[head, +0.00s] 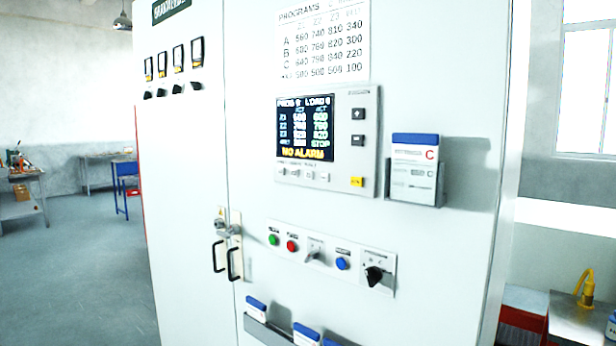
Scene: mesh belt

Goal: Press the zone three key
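The controller panel (365,135) is set in the front of a tall white cabinet. Its dark screen (305,128) shows rows of zone values and a yellow line reading "NO ALARM". A row of small grey keys (309,175) runs under the screen; their markings are too small to read, so I cannot tell which is zone three. To the right of the screen are two dark keys (358,114) and a yellow key (356,182). My gripper is not in view.
A card holder with a "C" card (414,160) juts out right of the panel. Below are a strip of buttons and a black knob (374,276), then a rack of blue-topped cards (306,333). Door handles (235,264) stick out at left. Open floor (85,270) lies left.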

